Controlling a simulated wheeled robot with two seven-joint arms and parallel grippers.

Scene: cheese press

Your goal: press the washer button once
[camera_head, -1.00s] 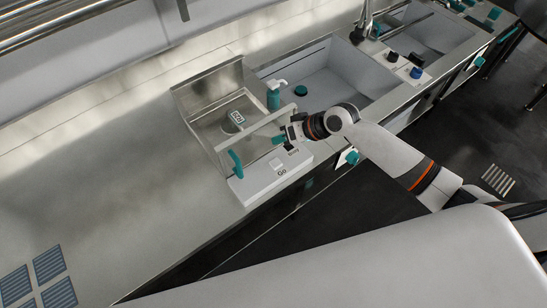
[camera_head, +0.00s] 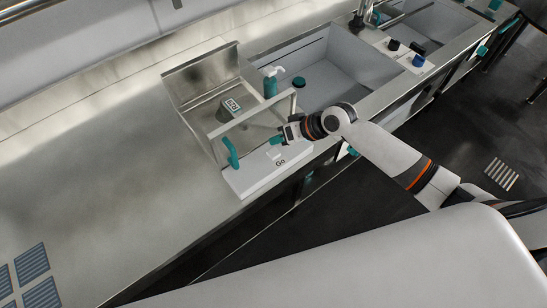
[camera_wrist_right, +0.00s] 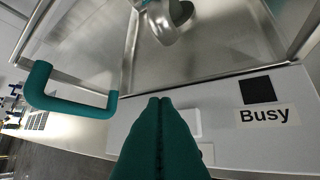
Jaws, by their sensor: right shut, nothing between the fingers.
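The washer is an open-topped metal basin (camera_head: 205,88) with a teal handle (camera_head: 231,152) and a white front panel (camera_head: 248,180). A pale square button (camera_head: 274,153) sits on the panel beside the label "Go". My right gripper (camera_head: 276,141) is shut and empty, just above the panel beside the button. In the right wrist view its teal fingertips (camera_wrist_right: 160,102) are together and cover part of the button (camera_wrist_right: 193,122). I cannot tell whether they touch it. A black square (camera_wrist_right: 258,90) above the label "Busy" is to the right. My left gripper is out of view.
A panel with dark and blue knobs (camera_head: 418,60) is farther right. The counter (camera_head: 110,160) left of the washer is bare up to the blue-grey pads (camera_head: 32,262).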

